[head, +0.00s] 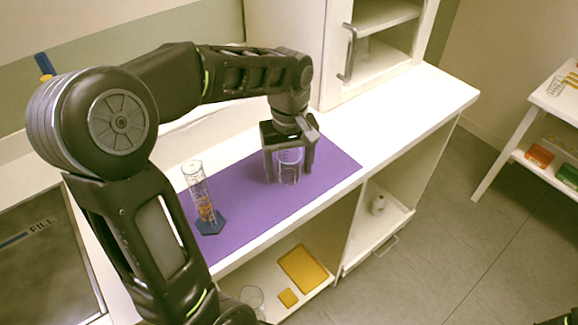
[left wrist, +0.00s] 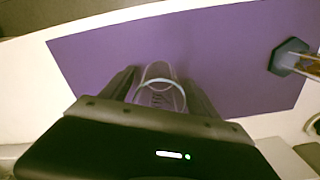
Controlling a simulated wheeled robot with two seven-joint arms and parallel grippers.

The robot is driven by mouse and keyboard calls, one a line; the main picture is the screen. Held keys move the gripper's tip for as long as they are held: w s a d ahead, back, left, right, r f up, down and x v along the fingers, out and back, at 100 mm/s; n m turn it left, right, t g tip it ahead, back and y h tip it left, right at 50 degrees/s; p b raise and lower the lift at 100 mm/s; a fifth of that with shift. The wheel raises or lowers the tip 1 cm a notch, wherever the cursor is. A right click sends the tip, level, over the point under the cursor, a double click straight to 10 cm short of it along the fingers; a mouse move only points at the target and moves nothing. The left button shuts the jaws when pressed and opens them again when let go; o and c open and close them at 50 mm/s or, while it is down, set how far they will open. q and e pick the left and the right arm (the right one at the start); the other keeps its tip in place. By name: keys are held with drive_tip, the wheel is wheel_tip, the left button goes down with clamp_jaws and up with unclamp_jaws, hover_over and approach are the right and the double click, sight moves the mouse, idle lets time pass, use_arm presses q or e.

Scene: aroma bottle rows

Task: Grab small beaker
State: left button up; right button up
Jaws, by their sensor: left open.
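A small clear glass beaker (head: 289,167) stands upright on the purple mat (head: 250,205) on the white counter. My left gripper (head: 290,172) points down over the beaker with one finger on each side of it. In the left wrist view the beaker (left wrist: 160,90) lies between the two fingers of the open gripper (left wrist: 160,90). Whether the fingers touch the glass I cannot tell. Only a small dark part at the lower right corner of the head view may be my right arm; its gripper does not show.
A graduated cylinder (head: 199,192) with orange contents and a blue hexagonal base stands on the mat's left part; its base (left wrist: 288,57) shows at right in the left wrist view. A white cabinet (head: 385,45) stands behind. Open shelves below hold yellow items (head: 303,268). The counter's right end is clear.

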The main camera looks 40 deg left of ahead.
use_arm(q)
drive_tip(key=shift+c, duration=0.2)
drive_tip(key=c, duration=1.4)
wheel_tip(320, 180, up, 10)
drive_tip(key=shift+r, duration=0.1)
